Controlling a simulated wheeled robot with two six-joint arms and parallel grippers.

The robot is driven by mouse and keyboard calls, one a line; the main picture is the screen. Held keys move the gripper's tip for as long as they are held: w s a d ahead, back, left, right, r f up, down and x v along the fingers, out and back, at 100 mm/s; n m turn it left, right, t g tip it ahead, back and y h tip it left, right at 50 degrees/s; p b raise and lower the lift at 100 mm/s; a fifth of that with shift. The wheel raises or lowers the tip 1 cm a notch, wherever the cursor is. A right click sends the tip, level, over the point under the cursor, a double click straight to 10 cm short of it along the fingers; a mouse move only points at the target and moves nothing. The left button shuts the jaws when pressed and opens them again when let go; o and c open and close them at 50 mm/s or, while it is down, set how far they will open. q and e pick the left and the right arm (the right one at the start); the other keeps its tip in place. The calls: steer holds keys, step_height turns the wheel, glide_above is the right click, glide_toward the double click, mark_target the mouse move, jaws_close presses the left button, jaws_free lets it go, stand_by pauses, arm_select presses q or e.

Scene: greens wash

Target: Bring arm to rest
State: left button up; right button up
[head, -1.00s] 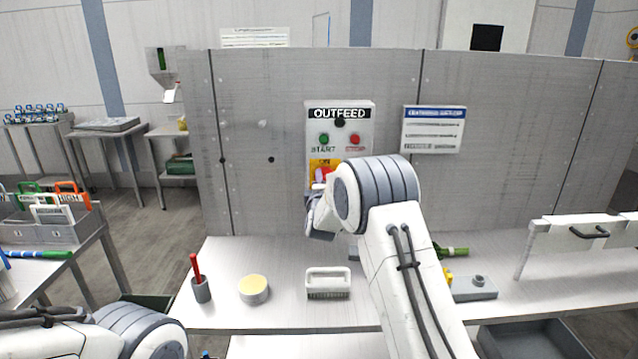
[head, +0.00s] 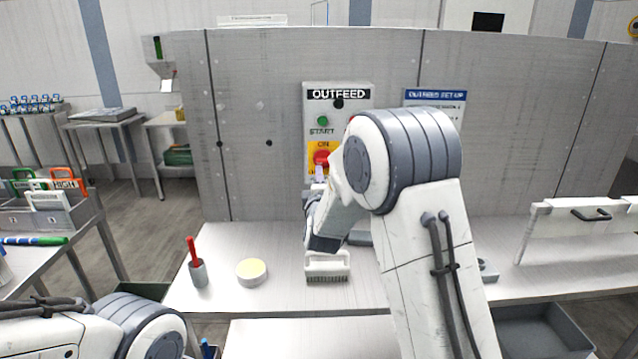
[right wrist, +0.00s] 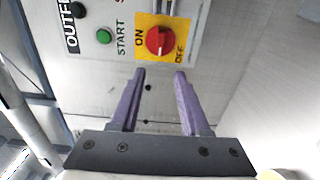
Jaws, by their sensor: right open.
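My right arm (head: 425,230) reaches up over the bench in front of the OUTFEED panel (head: 311,112). My right gripper (right wrist: 160,75) shows in the right wrist view with its two purple fingers apart and nothing between them. The fingers point toward the panel, just short of the red rotary switch (right wrist: 159,40) on its yellow ON/OFF plate; I see no contact. The switch also shows in the head view (head: 321,158), partly behind my gripper. The green START button (right wrist: 104,35) is beside it. My left arm (head: 120,330) is at the lower left; its gripper is out of view.
The bench (head: 225,300) holds a grey cup (head: 198,273) with a red stick, a round yellow-topped tub (head: 251,271) and a white brush (head: 327,268) below my right arm. A white guard with a handle (head: 575,235) stands at the right.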

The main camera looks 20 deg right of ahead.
steer(key=shift+a, duration=0.1)
steer(key=s+a+f+m+g+y, duration=0.2)
steer(key=s+a+f+g+y, duration=0.15)
steer(key=s+a, duration=0.65)
steer(key=s+a+f+m+g+y, duration=0.1)
steer(key=s+a+f+g+y, duration=0.2)
steer(key=s+a+g+y, duration=0.55)
steer(key=s+f+m+g+h, duration=0.2)
steer(key=s, duration=1)
steer(key=s+a+f+m+g+h, duration=0.1)
steer(key=s+f+m+g+h, duration=0.1)
steer(key=s, duration=1)
steer(key=shift+s+a+g+h, duration=0.2)
steer(key=shift+a+g+h, duration=0.1)
steer(key=shift+h, duration=0.3)
steer(key=s, duration=0.1)
steer(key=d, duration=0.1)
steer(key=s, duration=0.1)
steer(key=shift+s+d+f+m+g+h, duration=0.1)
steer(key=shift+s+d+m+g+h, duration=0.2)
steer(key=shift+s+g+h, duration=0.1)
steer(key=c, duration=0.7)
jaws_close()
